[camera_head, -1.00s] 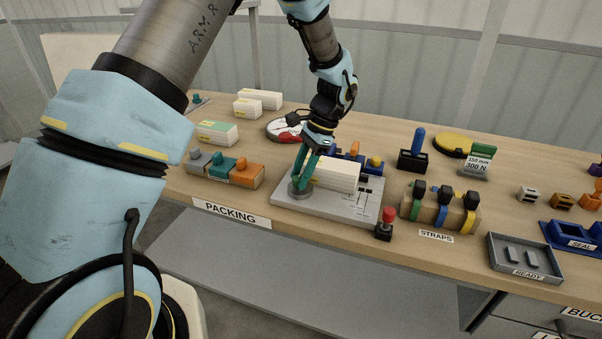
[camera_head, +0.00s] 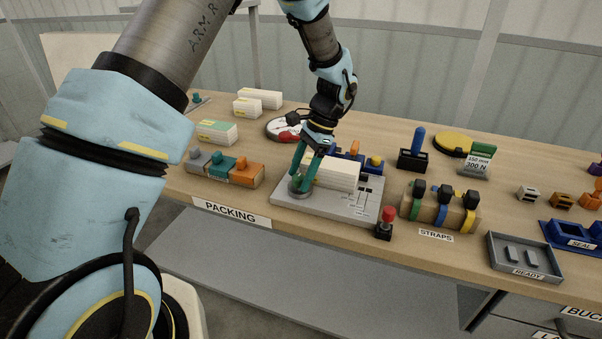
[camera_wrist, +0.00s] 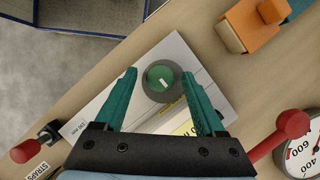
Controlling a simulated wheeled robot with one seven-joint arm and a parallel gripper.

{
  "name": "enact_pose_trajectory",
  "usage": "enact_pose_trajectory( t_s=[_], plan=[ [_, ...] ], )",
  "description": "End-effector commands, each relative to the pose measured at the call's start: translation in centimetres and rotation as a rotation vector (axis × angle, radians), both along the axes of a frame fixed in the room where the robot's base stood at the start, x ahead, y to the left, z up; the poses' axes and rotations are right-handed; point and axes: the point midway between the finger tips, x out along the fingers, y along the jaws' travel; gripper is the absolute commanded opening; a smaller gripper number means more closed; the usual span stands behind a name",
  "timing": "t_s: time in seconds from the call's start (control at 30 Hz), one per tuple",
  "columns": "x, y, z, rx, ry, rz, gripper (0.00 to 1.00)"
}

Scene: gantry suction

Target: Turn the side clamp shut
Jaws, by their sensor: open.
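The side clamp appears to be the round knob (camera_wrist: 161,78) in the wrist view, with a green top, a white mark and a dark grey collar. It sits on the grey fixture plate (camera_head: 345,208), near its left corner in the head view. My gripper (camera_wrist: 158,72) is open, one teal finger on each side of the knob; I cannot tell whether they touch it. In the head view my gripper (camera_head: 304,186) points down over the knob and mostly hides it. A white box (camera_head: 338,174) lies on the plate beside the fingers.
A red-topped button (camera_head: 387,220) stands at the plate's right corner. A round dial gauge (camera_head: 283,128) with a red part is behind. Grey, teal and orange blocks (camera_head: 240,172) lie left of the plate. A strap holder (camera_head: 440,208) is to the right.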

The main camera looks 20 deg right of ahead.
Motion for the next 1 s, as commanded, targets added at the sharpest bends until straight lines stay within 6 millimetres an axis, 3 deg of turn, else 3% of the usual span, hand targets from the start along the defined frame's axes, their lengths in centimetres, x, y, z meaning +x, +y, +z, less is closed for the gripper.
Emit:
enact_pose_trajectory(
  t_s=[0.17, 0.63, 1.0],
  plan=[
    [0.1, -0.6, 1.1, -0.003, -0.003, -0.001, 0.72],
    [0.2, -3.8, 8.8, -0.003, -0.001, 0.000, 0.72],
    [0.2, -4.2, 10.0, 0.000, 0.000, 0.000, 0.72]
  ],
)
